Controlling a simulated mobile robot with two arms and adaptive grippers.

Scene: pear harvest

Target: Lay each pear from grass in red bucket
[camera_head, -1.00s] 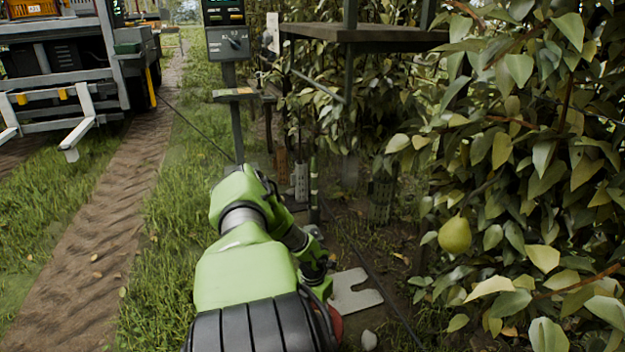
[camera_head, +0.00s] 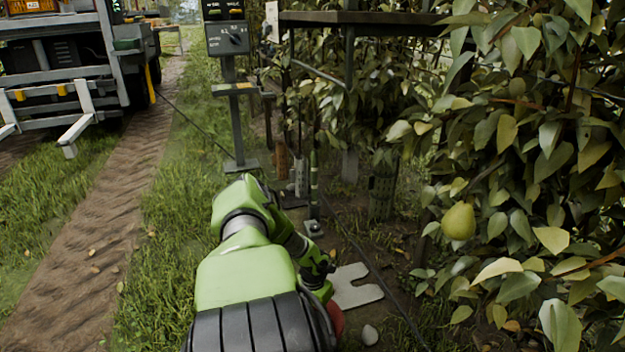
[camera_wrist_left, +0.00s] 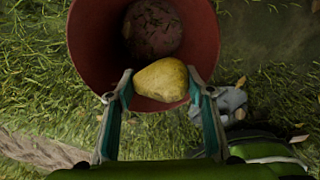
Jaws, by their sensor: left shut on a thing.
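In the left wrist view, the red bucket (camera_wrist_left: 88,50) is open towards the camera. My left gripper (camera_wrist_left: 160,83) is shut on a yellow pear (camera_wrist_left: 162,76), with a finger on each side of it. The pear is at the bucket's near rim and overlaps the opening; I cannot tell how deep it is. A dark reddish round thing (camera_wrist_left: 153,28) lies inside the bucket. In the head view, a small red part of the bucket (camera_head: 337,318) shows beside my green arm, which hides the gripper and held pear. My right gripper is not in view.
Another pear (camera_head: 458,221) hangs among leaves on the right. A grey forked plate (camera_head: 352,290) and a stone (camera_head: 370,335) lie right of my arm. A control post (camera_head: 232,110) stands ahead.

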